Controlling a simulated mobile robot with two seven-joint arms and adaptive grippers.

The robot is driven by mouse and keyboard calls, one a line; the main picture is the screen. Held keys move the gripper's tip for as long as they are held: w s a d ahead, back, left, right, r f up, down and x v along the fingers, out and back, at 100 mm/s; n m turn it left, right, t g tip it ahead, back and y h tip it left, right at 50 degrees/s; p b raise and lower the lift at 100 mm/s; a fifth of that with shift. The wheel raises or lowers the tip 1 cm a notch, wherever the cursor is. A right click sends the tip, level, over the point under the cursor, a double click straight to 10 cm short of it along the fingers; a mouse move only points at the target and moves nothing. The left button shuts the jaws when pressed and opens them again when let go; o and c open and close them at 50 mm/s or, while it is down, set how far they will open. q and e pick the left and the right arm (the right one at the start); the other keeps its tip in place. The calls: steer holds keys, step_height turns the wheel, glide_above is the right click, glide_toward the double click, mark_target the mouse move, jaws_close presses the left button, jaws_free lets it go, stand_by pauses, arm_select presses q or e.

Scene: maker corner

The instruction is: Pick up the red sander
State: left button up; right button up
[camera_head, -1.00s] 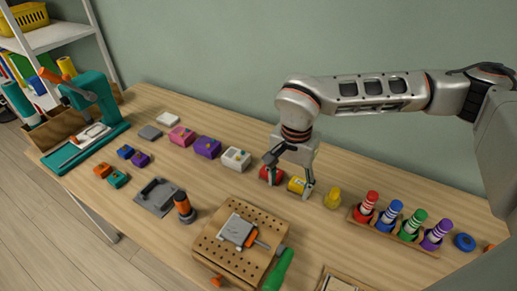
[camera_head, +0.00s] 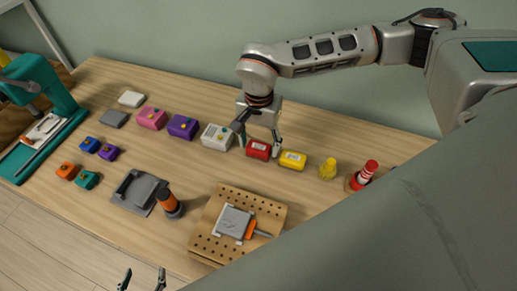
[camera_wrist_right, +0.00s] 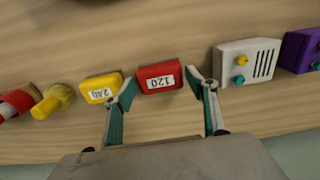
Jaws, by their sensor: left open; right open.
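The red sander (camera_head: 258,149), a small red block with a white label, sits on the table between a white box and the yellow sander. In the right wrist view the red sander (camera_wrist_right: 159,77) shows its label "120". My right gripper (camera_head: 259,138) is open above it. In the right wrist view the fingers of my right gripper (camera_wrist_right: 160,80) stand on either side of the red block, near its two ends; whether they touch it I cannot tell. My left gripper (camera_head: 143,280) is open and empty at the bottom edge of the head view.
The yellow sander (camera_head: 292,160) lies close on the right, a white box (camera_head: 217,137) on the left. A yellow object (camera_head: 328,169) and a red-and-white striped piece (camera_head: 366,174) stand further right. A pegboard (camera_head: 268,213) lies in front; bare table separates it from the sanders.

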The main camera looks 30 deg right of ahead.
mark_target(259, 146)
steer(key=shift+f, duration=0.85)
steer(key=shift+c, duration=0.4)
steer(key=c, duration=0.8)
steer(key=shift+r, duration=0.15)
step_height(259, 146, up, 20)
steer(key=shift+f+p, duration=0.1)
steer(key=shift+p, duration=0.55)
